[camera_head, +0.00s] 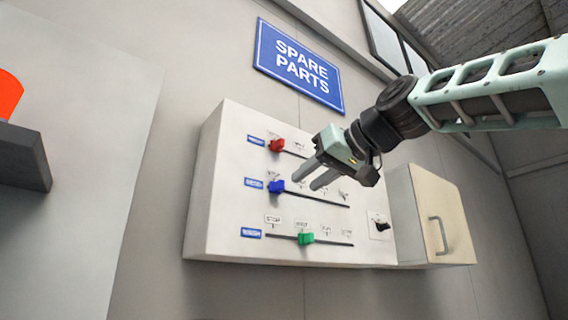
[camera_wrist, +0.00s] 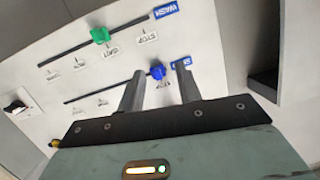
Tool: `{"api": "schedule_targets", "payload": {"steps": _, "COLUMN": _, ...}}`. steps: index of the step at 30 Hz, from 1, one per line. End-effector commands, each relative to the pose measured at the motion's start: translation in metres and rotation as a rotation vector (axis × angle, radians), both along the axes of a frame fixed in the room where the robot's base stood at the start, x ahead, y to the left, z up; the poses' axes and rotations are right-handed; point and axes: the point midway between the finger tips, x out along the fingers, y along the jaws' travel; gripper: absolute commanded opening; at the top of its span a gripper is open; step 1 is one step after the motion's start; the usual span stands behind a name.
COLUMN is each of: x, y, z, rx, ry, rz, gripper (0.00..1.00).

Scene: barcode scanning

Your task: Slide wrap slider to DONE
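A pale panel (camera_head: 218,170) carries three sliders on parallel slots. The red knob (camera_head: 277,145) sits at the left end of the top slot. The blue knob (camera_head: 276,187) is at the left end of the middle slot, and the green knob (camera_head: 305,238) is at the second mark of the bottom slot, labelled WASH. The other row labels are too small or hidden to read, so I cannot tell which row is WRAP. My gripper (camera_head: 304,185) is open and empty by the middle row. In the wrist view the blue knob (camera_wrist: 157,72) appears between the fingertips; contact is unclear.
A dark rotary switch (camera_head: 381,226) is on the panel's right side. A cream cabinet (camera_head: 438,215) with a handle adjoins on the right. A blue SPARE PARTS sign (camera_head: 299,66) hangs above. A dark ledge (camera_head: 22,157) bearing an orange object is at far left.

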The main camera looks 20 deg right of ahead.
Motion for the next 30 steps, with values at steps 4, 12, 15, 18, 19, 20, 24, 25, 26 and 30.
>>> {"api": "schedule_targets", "payload": {"steps": 4, "x": -0.038, "y": -0.026, "z": 0.096, "rx": -0.009, "ry": -0.187, "rz": -0.048, "gripper": 0.35}}
{"api": "schedule_targets", "payload": {"steps": 12, "x": -0.052, "y": -0.032, "z": 0.137, "rx": -0.023, "ry": -0.274, "rz": -0.066, "gripper": 0.35}}
{"api": "schedule_targets", "payload": {"steps": 15, "x": -0.038, "y": -0.027, "z": 0.138, "rx": -0.022, "ry": -0.271, "rz": -0.064, "gripper": 0.35}}
{"api": "schedule_targets", "payload": {"steps": 18, "x": -0.018, "y": -0.021, "z": 0.137, "rx": -0.022, "ry": -0.27, "rz": -0.065, "gripper": 0.35}}
{"api": "schedule_targets", "payload": {"steps": 19, "x": -0.012, "y": -0.019, "z": 0.137, "rx": -0.022, "ry": -0.27, "rz": -0.064, "gripper": 0.35}}
{"api": "schedule_targets", "payload": {"steps": 20, "x": -0.006, "y": -0.017, "z": 0.137, "rx": -0.022, "ry": -0.269, "rz": -0.065, "gripper": 0.35}}
{"api": "schedule_targets", "payload": {"steps": 24, "x": 0.022, "y": -0.008, "z": 0.137, "rx": -0.022, "ry": -0.269, "rz": -0.065, "gripper": 0.35}}
{"api": "schedule_targets", "payload": {"steps": 25, "x": 0.028, "y": -0.006, "z": 0.137, "rx": -0.022, "ry": -0.269, "rz": -0.065, "gripper": 0.35}}
{"api": "schedule_targets", "payload": {"steps": 26, "x": 0.034, "y": -0.004, "z": 0.138, "rx": -0.022, "ry": -0.269, "rz": -0.065, "gripper": 0.35}}
{"api": "schedule_targets", "payload": {"steps": 30, "x": 0.062, "y": 0.005, "z": 0.138, "rx": -0.022, "ry": -0.269, "rz": -0.065, "gripper": 0.35}}
